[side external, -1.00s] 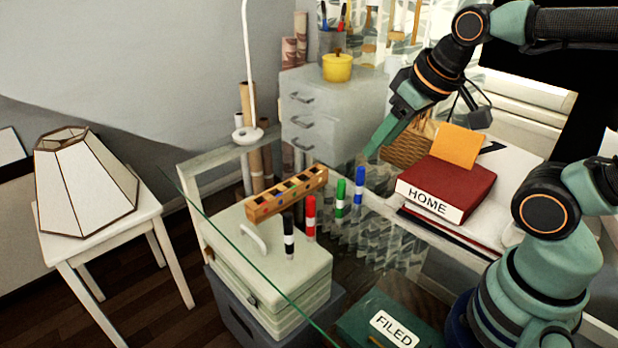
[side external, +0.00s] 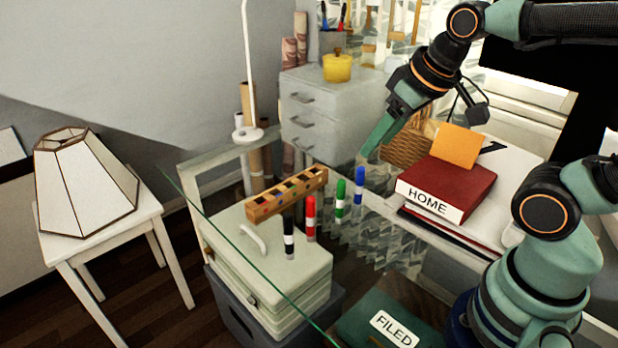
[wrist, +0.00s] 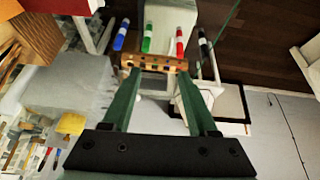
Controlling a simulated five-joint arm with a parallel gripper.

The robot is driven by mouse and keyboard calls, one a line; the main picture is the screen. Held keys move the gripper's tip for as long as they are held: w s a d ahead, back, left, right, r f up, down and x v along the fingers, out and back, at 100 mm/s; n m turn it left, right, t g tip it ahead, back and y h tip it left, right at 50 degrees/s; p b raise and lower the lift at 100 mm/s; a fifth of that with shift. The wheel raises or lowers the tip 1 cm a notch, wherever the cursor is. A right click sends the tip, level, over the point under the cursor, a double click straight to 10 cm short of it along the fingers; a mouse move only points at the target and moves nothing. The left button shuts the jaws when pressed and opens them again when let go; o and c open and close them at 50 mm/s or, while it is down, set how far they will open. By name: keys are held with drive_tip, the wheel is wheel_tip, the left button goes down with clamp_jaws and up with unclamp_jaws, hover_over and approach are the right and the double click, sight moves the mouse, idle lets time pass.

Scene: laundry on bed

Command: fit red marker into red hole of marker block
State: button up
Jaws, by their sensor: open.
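The red marker (side external: 310,217) stands upright on the glass table, between the black marker (side external: 288,236) and the green marker (side external: 340,199). It also shows in the wrist view (wrist: 179,42). The marker block (side external: 286,194), a long wooden bar with coloured squares and dark holes, lies behind the markers. It also shows in the wrist view (wrist: 155,63), beyond my fingertips. My gripper (side external: 366,152) is open and empty, raised to the right of the block and behind the markers, apart from both. Which hole is red is too small to tell.
The blue marker (side external: 359,185) stands at the right end of the marker row. A red HOME book (side external: 455,182) and a wicker basket (side external: 405,148) are right of my gripper. A white lamp stand (side external: 247,134) rises behind the block. A FILED binder (side external: 388,320) lies in front.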

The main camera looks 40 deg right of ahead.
drive_tip(key=w+a+f+n+g, duration=0.2)
drive_tip(key=w+a+n+g, duration=0.1)
drive_tip(key=w+n, duration=0.35)
drive_tip(key=n+g, duration=0.2)
drive_tip(key=n, duration=0.5)
hover_over(308, 197)
wheel_tip(308, 197, down, 5)
drive_tip(key=shift+f, duration=0.15)
drive_tip(key=shift+n, duration=0.25)
wheel_tip(308, 197, down, 6)
drive_tip(key=shift+f, duration=0.25)
drive_tip(key=shift+s+d+f, duration=0.1)
drive_tip(key=shift+f, duration=1.35)
drive_tip(key=shift+s+f, duration=0.1)
drive_tip(key=shift+f, duration=1.3)
clamp_jaws()
